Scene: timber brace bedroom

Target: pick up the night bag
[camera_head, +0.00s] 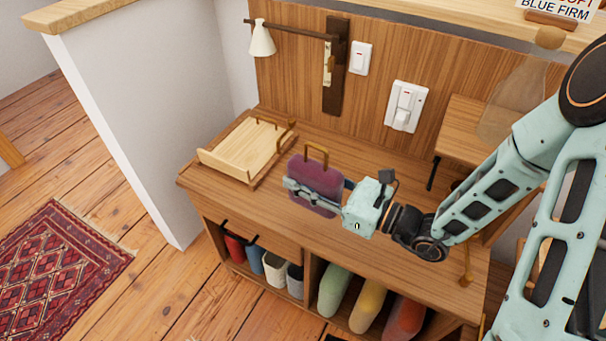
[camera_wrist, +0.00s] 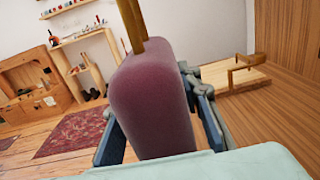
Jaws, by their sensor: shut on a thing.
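The night bag (camera_head: 318,181) is a purple, rounded, upright bag with a tan handle on top. In the head view it is over the wooden cabinet top, near the middle. My gripper (camera_head: 312,196) is shut on it, with one finger across its near face. In the wrist view the bag (camera_wrist: 154,95) fills the middle, between the two dark blue fingers of my gripper (camera_wrist: 158,130). Its handle points up out of the top of that view. I cannot tell whether the bag's underside touches the cabinet top.
A light wooden tray (camera_head: 243,150) with handles stands left of the bag on the cabinet top (camera_head: 222,190). A wall lamp (camera_head: 262,40) and switches (camera_head: 404,106) are behind. A small raised shelf (camera_head: 462,130) is at right. Several coloured items fill the cubbies below.

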